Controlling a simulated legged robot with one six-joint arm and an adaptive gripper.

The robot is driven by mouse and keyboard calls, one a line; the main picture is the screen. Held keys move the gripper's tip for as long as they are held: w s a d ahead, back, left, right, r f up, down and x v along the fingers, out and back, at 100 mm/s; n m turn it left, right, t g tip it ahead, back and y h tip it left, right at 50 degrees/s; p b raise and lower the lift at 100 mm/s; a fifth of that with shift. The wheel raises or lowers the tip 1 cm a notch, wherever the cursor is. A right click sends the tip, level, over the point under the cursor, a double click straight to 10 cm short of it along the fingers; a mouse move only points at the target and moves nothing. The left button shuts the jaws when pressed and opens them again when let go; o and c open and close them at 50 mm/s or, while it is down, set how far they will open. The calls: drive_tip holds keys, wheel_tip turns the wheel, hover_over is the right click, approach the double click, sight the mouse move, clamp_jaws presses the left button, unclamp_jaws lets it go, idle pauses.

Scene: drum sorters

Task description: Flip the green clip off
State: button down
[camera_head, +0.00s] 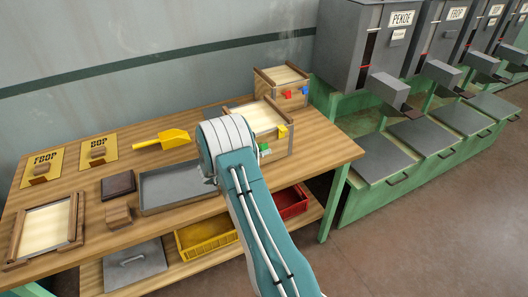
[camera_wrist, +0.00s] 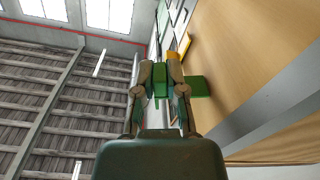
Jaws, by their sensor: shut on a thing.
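The green clip (camera_head: 264,149) is on the front side of a wooden sieve box (camera_head: 288,145) on the bench, below a yellow clip (camera_head: 282,131). My arm covers the box's left part, and my gripper is hidden behind it in the head view. In the wrist view my gripper (camera_wrist: 161,68) is shut on the green clip (camera_wrist: 162,83), with its fingers on either side. A flat green piece (camera_wrist: 198,86) sticks out to the right of the fingers. The yellow clip (camera_wrist: 184,44) shows just beyond the right fingertip.
A second box (camera_head: 265,82) with red and blue clips stands behind. A grey tray (camera_head: 150,203), a yellow scoop (camera_head: 160,140) and a framed screen (camera_head: 76,222) lie left on the bench (camera_head: 215,112). Yellow (camera_head: 205,253) and red bins sit below. Grey dispensers (camera_head: 365,60) stand right.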

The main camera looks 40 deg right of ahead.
drive_tip(key=shift+a+f, duration=0.1)
drive_tip(key=shift+f, duration=0.15)
drive_tip(key=c, duration=0.7)
unclamp_jaws()
drive_tip(key=shift+w, duration=0.1)
drive_tip(key=shift+r, duration=0.15)
